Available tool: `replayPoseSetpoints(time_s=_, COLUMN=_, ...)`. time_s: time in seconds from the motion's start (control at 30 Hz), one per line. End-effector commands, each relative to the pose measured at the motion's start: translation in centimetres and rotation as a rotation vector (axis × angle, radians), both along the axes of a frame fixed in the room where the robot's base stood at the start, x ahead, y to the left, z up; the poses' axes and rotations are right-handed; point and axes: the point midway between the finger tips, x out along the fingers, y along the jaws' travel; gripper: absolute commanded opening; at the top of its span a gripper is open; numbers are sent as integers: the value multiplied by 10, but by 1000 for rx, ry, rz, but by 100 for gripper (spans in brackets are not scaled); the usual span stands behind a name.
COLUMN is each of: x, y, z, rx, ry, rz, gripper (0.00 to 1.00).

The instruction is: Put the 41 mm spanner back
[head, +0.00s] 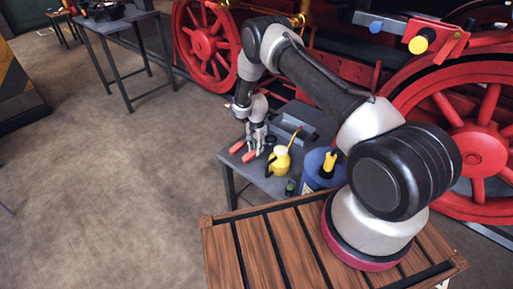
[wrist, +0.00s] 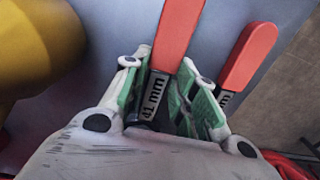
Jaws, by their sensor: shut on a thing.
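The 41 mm spanner (wrist: 173,40) has a red handle and a dark grey shank marked "41 mm" in the wrist view. My gripper (wrist: 165,85) is shut on its shank, with green-padded fingers on both sides. The spanner's lower end is hidden behind the gripper body. In the head view my gripper (head: 256,138) is low over the grey side table (head: 232,160), and the red handle (head: 249,156) shows beside it. I cannot tell whether the spanner touches the table.
A second red-handled tool (wrist: 248,55) lies close to the right finger, its marking partly hidden. A yellow oil can (head: 280,160) stands close by, with a blue round container (head: 316,170) to its right. A grey tray-like object (head: 298,128) is behind. Red locomotive wheels (head: 472,150) rise beyond.

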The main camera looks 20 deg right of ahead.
Motion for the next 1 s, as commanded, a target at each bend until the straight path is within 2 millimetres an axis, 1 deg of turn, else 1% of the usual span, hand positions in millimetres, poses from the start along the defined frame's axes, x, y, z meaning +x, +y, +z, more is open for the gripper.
replayPoseSetpoints(time_s=0.23, x=1, y=0, z=-1, rx=1, ry=-1, rz=0, gripper=0)
replayPoseSetpoints(time_s=0.73, x=1, y=0, z=-10, rx=1, ry=-1, rz=0, gripper=0)
replayPoseSetpoints(time_s=0.77, x=1, y=0, z=-10, rx=1, ry=-1, rz=0, gripper=30)
replayPoseSetpoints(time_s=0.8, x=1, y=0, z=-10, rx=1, ry=-1, rz=0, gripper=37)
replayPoseSetpoints(time_s=0.9, x=0, y=0, z=-10, rx=0, ry=0, rz=0, gripper=53)
replayPoseSetpoints(time_s=1.0, x=0, y=0, z=-10, rx=0, ry=0, rz=0, gripper=53)
